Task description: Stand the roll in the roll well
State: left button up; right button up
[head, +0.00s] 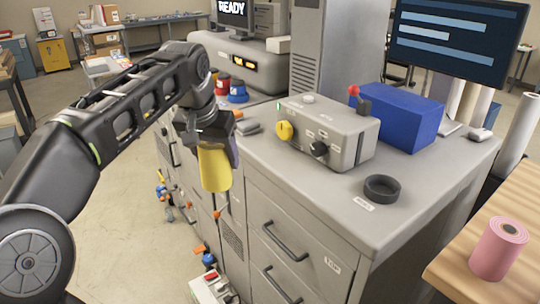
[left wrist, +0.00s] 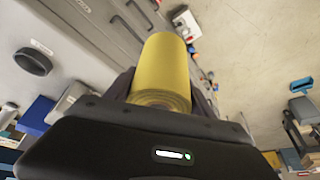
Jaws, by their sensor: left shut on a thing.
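A yellow roll (head: 215,169) is held in my left gripper (head: 216,148), which is shut on it. The roll hangs nearly upright in front of the cabinet's left side, apart from the cabinet top. In the left wrist view the roll (left wrist: 165,68) sits between the fingers, its wound end facing the camera. The roll well (head: 382,188) is a short dark ring on the cabinet top near the front right corner, with a small label beside it. It looks empty. It also shows at the upper left of the left wrist view (left wrist: 33,61). My right gripper is not in view.
A grey control box (head: 328,132) with yellow and black knobs and a blue box (head: 403,117) stand on the grey cabinet (head: 310,195), behind the well. A pink roll (head: 498,248) stands on a wooden table (head: 465,272) at right. The cabinet top's front strip is clear.

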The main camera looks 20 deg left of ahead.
pick_arm(q)
jog(key=w+d+f+m, duration=0.1)
jog(key=w+d+f, duration=0.1)
jog(key=d+f, duration=0.6)
jog(key=w+d+f+b, duration=0.1)
jog(key=w+d+f, duration=0.2)
jog(key=d+f, duration=0.5)
notch_tip(320, 180, down, 7)
jog(key=shift+w+r+m+h, duration=0.1)
jog(key=shift+w+m+h, duration=0.05)
jog(key=shift+m+h, duration=0.25)
